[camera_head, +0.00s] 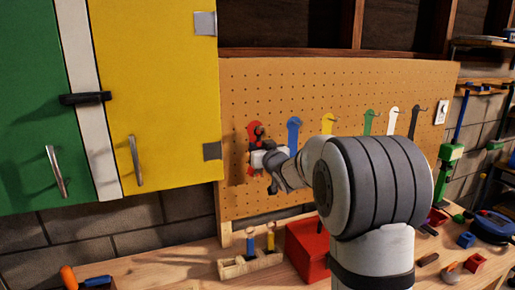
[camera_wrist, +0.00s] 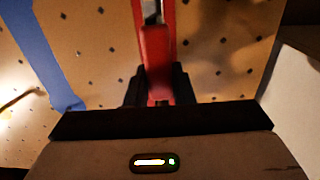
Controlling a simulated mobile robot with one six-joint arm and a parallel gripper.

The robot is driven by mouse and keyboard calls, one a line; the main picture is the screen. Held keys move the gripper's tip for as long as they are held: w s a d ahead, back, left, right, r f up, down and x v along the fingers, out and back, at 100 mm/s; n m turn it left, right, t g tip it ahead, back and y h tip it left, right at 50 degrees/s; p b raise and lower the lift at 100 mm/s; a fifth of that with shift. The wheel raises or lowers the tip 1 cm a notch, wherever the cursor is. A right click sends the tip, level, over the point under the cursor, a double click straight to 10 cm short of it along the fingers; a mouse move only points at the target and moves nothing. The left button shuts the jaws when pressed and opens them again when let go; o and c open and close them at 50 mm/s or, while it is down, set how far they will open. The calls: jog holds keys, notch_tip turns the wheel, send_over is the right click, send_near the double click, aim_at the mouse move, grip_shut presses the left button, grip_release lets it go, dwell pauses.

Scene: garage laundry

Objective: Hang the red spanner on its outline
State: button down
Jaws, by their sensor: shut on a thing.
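The red spanner (camera_wrist: 155,48) is held upright between the two dark fingers of my gripper (camera_wrist: 158,88) in the wrist view. In the head view, my gripper (camera_head: 258,160) is at the left part of the pegboard, and the spanner's top (camera_head: 259,132) shows above it. The red outline (camera_head: 252,127) is on the board directly behind the spanner, largely covered by it and my gripper. I cannot tell whether the spanner touches the board or its hook.
The pegboard (camera_head: 270,90) also bears blue (camera_head: 293,132), yellow (camera_head: 328,122), green (camera_head: 369,121) and other outlines to the right. A yellow cabinet door (camera_head: 165,70) stands close on the left. A red box (camera_head: 305,245) and a wooden rack (camera_head: 240,268) sit on the workbench below.

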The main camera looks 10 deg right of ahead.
jog(key=c, duration=1.2)
grip_release()
jog(key=shift+o, duration=0.2)
jog(key=shift+s, duration=0.1)
jog(key=s+f+g+h, duration=0.1)
jog(key=s+f+g, duration=0.3)
jog(key=s, duration=1)
jog(key=s+f+m+g+h+b, duration=0.1)
jog(key=s+f+g, duration=0.4)
jog(key=s, duration=1)
jog(key=s+f+m+g+h+b, duration=0.1)
jog(key=s+f+g, duration=0.4)
jog(key=s, duration=1)
notch_tip(320, 180, down, 3)
jog(key=shift+s+r, duration=0.1)
jog(key=shift+s, duration=0.05)
